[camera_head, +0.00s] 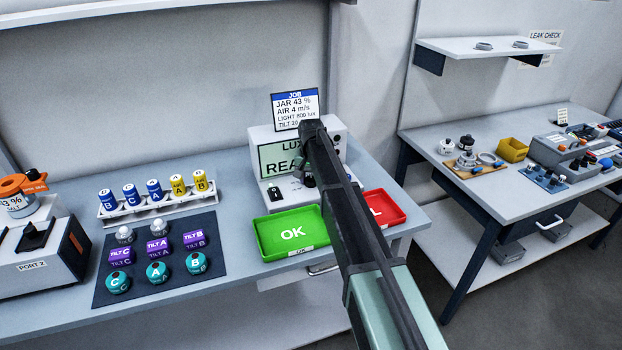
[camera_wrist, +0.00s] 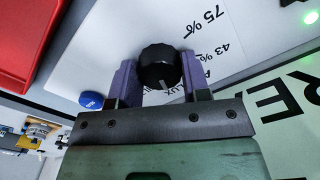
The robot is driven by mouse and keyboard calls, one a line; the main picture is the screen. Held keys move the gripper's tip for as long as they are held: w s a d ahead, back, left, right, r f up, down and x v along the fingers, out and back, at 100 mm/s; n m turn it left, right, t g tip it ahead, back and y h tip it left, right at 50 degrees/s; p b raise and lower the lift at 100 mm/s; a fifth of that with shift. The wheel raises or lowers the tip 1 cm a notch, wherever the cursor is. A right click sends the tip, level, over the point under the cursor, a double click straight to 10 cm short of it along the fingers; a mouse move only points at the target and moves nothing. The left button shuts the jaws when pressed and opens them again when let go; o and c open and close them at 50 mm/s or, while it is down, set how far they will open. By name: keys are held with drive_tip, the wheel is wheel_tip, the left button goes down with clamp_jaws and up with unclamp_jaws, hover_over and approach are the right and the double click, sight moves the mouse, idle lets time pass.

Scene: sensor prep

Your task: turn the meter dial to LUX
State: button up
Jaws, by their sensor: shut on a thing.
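The meter dial is a black ribbed knob (camera_wrist: 158,66) on a white panel in the wrist view. My gripper (camera_wrist: 160,76) has its two purple fingers on either side of the knob, shut on it. A white pointer line on the knob points down toward my palm in that view. Printing near it is partly hidden; some letters look like "LUX". In the head view the meter (camera_head: 258,134) is a white box on the bench, its screen (camera_head: 278,158) partly hidden by my arm and showing "LU" and "REA". The dial is hidden there behind my arm.
A green OK tray (camera_head: 264,246) and a red tray (camera_head: 398,205) lie in front of the meter. A job card (camera_head: 295,96) stands above it. A dark mat (camera_head: 106,288) with several sensors and a rack of cylinders (camera_head: 125,214) are at left. A blue button (camera_wrist: 91,100) is near the dial.

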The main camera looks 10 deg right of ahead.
sight(311, 178)
drive_tip(key=o, duration=0.9)
wheel_tip(311, 178, up, 11)
drive_tip(key=p, duration=1)
drive_tip(key=shift+f+p, duration=0.1)
drive_tip(key=shift+p, duration=0.3)
